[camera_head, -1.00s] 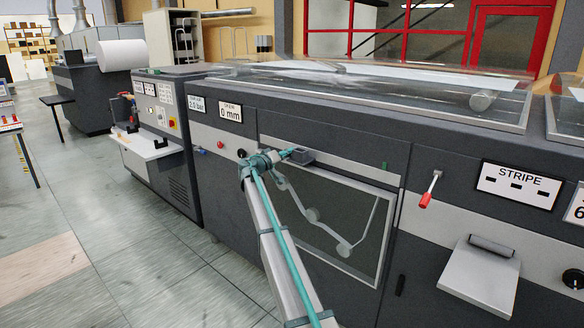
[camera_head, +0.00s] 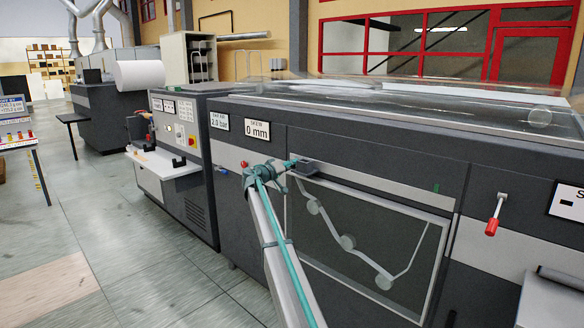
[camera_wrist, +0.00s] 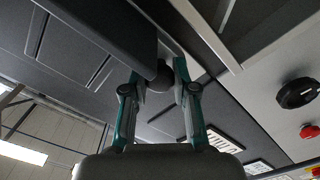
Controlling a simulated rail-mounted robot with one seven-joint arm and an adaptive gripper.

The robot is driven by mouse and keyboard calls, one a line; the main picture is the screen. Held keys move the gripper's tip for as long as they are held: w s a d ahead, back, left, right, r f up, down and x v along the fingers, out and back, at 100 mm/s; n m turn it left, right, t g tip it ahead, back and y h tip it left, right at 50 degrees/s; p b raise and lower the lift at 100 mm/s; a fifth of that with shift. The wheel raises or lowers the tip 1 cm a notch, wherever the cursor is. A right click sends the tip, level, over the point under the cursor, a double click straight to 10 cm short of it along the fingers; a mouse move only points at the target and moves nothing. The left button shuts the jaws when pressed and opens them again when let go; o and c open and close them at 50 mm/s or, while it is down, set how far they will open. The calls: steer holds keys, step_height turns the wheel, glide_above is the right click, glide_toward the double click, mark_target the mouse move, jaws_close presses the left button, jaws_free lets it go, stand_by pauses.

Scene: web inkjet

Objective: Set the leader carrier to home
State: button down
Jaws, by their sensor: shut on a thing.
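The leader carrier (camera_head: 307,168) is a small dark block on the pale rail above the dark glass window of the machine front. It sits at the left end of that rail. My gripper (camera_head: 289,164) reaches it from the left. In the wrist view the carrier (camera_wrist: 115,38) is a large dark block at the top, and my gripper (camera_wrist: 162,82) is shut on its round dark knob (camera_wrist: 160,76). A small green mark (camera_head: 436,188) shows near the right end of the rail.
Right of the window is a lever with a red grip (camera_head: 492,228). A "0 mm" display (camera_head: 257,129) and a "2.0 bar" display (camera_head: 219,121) are above left. In the wrist view a black knob (camera_wrist: 298,93) and a red button (camera_wrist: 309,131) are at the right.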

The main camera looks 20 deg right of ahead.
steer(key=c, duration=0.9)
jaws_free()
steer(key=v, duration=1.2)
